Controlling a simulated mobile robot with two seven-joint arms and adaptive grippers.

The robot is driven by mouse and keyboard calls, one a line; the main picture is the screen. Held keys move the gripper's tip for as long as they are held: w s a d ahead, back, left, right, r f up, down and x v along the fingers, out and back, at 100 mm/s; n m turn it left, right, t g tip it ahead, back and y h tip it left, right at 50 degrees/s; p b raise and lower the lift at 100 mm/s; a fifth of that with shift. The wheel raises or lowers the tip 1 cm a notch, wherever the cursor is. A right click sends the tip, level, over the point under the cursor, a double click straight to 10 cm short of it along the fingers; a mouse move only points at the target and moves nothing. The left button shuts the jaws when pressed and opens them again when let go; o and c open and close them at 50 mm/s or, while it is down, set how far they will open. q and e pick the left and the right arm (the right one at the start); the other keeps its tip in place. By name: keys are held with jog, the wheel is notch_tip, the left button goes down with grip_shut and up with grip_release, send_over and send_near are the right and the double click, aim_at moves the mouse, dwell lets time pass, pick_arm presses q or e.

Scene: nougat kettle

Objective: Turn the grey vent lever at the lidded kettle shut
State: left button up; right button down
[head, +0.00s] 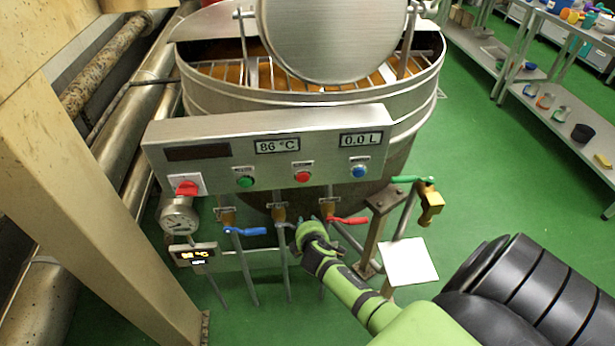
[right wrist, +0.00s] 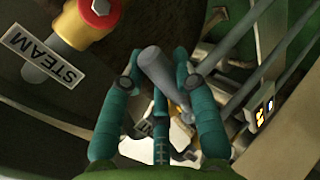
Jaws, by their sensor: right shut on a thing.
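The kettle (head: 410,118) is a large steel vessel with its round lid (head: 330,35) tilted up and orange contents under a grid. My right gripper (head: 305,232) is low in front of the kettle, at the row of valves under the control panel. In the right wrist view the grey vent lever (right wrist: 152,66) sits between the fingertips of my right gripper (right wrist: 160,62), which is shut on it. In the head view the gripper hides the lever. My left gripper is not in view.
A blue lever (head: 245,231) is left of my gripper, a red lever (head: 347,220) close right, a green one (head: 408,179) farther right. The STEAM label (right wrist: 42,57) is in the wrist view. The control panel (head: 220,135) overhangs the valves.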

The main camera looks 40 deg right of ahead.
jog(key=shift+r, duration=0.15)
dwell(0.3)
jog(key=c, duration=0.9)
grip_release()
jog(key=v, duration=1.2)
jog(key=shift+a, duration=0.1)
